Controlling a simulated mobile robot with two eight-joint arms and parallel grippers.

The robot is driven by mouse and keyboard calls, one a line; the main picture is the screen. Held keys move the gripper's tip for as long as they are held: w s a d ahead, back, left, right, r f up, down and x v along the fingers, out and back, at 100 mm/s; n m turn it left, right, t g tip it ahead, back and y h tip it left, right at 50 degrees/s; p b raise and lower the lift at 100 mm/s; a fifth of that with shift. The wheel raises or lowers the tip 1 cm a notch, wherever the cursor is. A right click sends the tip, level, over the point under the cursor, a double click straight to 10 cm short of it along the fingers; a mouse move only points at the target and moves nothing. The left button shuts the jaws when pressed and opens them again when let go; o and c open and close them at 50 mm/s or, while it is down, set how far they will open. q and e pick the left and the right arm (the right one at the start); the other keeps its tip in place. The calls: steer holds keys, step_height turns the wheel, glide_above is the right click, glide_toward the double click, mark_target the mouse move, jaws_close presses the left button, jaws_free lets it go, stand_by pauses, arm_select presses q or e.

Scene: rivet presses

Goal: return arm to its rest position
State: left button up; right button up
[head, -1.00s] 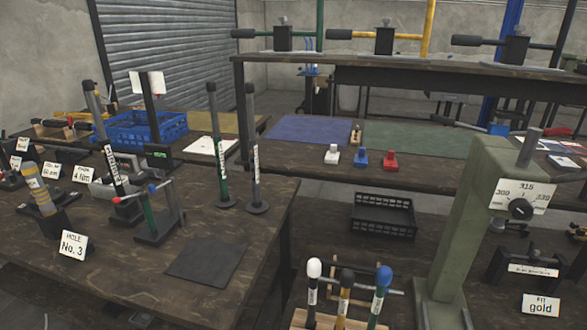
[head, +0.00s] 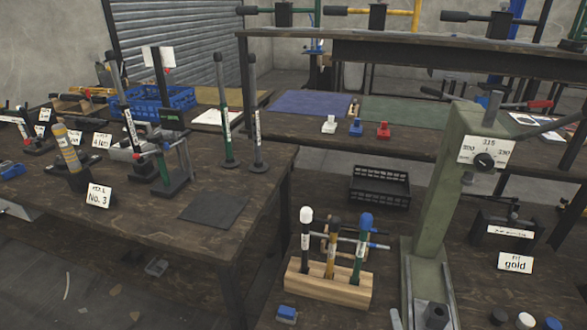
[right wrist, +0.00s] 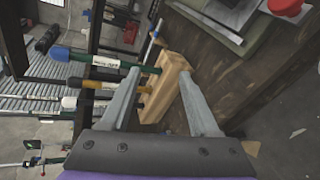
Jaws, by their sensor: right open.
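My right gripper (right wrist: 165,85) shows in the right wrist view, its two grey fingers spread wide with nothing held between them. Beyond the fingers is a wooden block (right wrist: 168,88) with several handled tools in it, tipped white, dark and blue. In the head view the same wooden block (head: 330,288) stands on the near bench with its white-topped, dark-topped and blue-topped tools upright. Neither gripper shows in the head view, and my left gripper is in no view.
A green press (head: 437,200) with a dial stands right of the block. A small blue block (head: 287,314) lies in front of it. A black crate (head: 380,186) is behind. The left bench (head: 150,222) holds tools and a "No. 3" card (head: 98,195). Floor shows at lower left.

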steer(key=s+a+f+m+g+y, duration=0.1)
steer(key=s+a+f+m+g, duration=0.3)
steer(key=s+m, duration=0.6)
steer(key=s+a+m+g+y, duration=0.2)
steer(key=s+m+g, duration=0.3)
steer(key=s+m, duration=0.4)
arm_select(q)
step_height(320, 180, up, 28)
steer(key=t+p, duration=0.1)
steer(key=p, duration=2.4)
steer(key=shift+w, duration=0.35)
arm_select(e)
step_height(320, 180, up, 28)
steer(key=w, duration=0.1)
steer(key=shift+w+r+t+h, duration=0.2)
steer(key=shift+t+h, duration=0.1)
steer(key=shift+t, duration=0.1)
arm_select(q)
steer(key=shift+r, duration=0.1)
arm_select(e)
steer(key=shift+d, duration=0.1)
